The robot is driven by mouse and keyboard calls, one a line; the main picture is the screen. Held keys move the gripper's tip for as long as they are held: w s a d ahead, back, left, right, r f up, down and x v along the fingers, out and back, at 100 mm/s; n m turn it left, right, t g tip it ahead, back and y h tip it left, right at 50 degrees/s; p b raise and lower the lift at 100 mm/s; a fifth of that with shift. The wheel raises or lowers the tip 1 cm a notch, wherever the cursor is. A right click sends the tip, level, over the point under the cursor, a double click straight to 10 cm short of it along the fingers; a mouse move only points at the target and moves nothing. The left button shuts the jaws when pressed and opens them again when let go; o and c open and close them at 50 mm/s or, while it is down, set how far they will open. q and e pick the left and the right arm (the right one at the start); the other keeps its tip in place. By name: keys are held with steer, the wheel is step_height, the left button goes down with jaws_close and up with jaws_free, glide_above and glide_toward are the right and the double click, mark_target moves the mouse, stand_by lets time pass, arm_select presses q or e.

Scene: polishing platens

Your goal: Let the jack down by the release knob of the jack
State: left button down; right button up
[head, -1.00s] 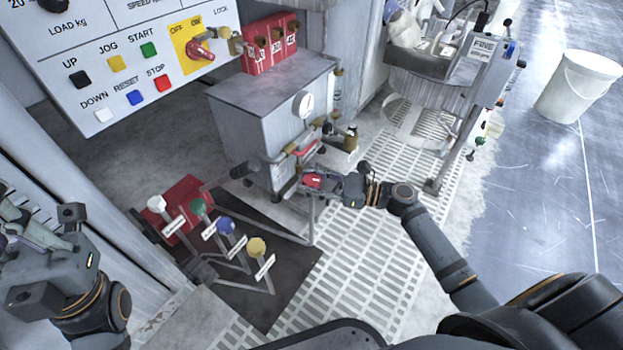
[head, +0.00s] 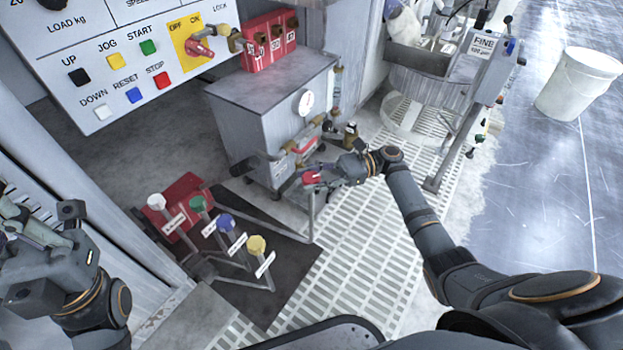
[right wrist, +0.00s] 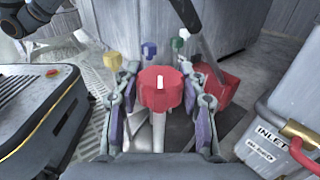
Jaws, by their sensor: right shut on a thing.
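A red knob (right wrist: 160,88) with a white mark on its face tops a pale upright stem. In the right wrist view it sits between the two fingers of my right gripper (right wrist: 160,105), which is shut on it. In the head view the knob (head: 311,178) is partly hidden by my right gripper (head: 322,176), above the grating beside the lever bank. I see no label on the knob. A red body (head: 178,202) lies low behind the levers; I cannot tell how the stem joins it. My left gripper (head: 45,250) is at the left edge, away from the knob; its finger opening is unclear.
Levers with white (head: 156,201), green (head: 197,203), blue (head: 225,222) and yellow (head: 256,244) knobs stand left of the red knob. A grey cabinet (head: 270,100) with a gauge stands behind it. A control panel (head: 120,55) overhangs upper left. Open grating (head: 350,240) lies in front.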

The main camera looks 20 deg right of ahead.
stand_by(0.3)
steer(key=o, duration=1.2)
steer(key=shift+c, duration=0.2)
steer(key=d, duration=1.2)
steer(key=shift+d, duration=0.1)
